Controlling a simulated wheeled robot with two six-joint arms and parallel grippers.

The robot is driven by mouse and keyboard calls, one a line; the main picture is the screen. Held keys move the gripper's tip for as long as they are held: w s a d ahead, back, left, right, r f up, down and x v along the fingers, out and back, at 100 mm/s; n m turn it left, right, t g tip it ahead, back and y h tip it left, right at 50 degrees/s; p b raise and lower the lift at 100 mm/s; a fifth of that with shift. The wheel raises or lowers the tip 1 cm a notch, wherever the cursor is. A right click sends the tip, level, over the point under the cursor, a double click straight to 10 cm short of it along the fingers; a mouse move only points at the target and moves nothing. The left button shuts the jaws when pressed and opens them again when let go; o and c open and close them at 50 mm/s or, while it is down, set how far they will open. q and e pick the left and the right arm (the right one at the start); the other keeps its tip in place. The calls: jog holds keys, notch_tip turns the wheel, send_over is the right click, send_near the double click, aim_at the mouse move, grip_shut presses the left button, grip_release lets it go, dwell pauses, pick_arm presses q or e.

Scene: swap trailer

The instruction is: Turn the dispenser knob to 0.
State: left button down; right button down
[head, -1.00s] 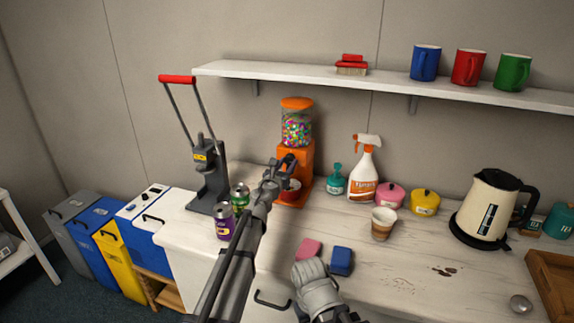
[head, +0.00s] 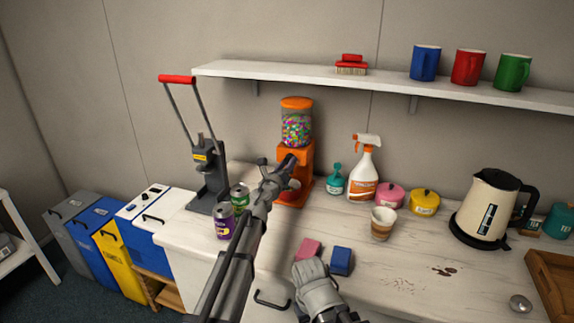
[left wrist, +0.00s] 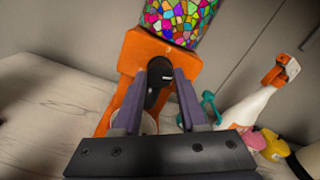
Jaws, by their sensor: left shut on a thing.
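The orange dispenser (head: 295,160) stands against the back wall, with a clear globe of coloured sweets on top. Its dark knob (left wrist: 158,72) is on the front, seen close in the left wrist view, with a small pale mark on its right side. A small pale mark also shows on the orange body above the knob. My left gripper (head: 277,163) is at the dispenser's front, shut on the knob, with a finger on each side (left wrist: 160,84). In the head view the gripper hides the knob. My right arm shows at the bottom centre; its jaws cannot be made out.
A green can (head: 239,198) and a purple can (head: 224,221) stand near my left arm. A teal bottle (head: 335,179) and a spray bottle (head: 364,172) stand right of the dispenser. Pink (head: 308,249) and blue (head: 342,260) blocks lie in front; a paper cup (head: 382,223) is nearby.

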pick_arm(q)
jog(key=shift+n, duration=0.6)
jog(key=shift+c, duration=2.2)
grip_release()
jog(key=shift+s, duration=0.15)
jog(key=v, duration=0.7)
jog(key=shift+s, duration=0.25)
jog(key=shift+a, duration=0.1)
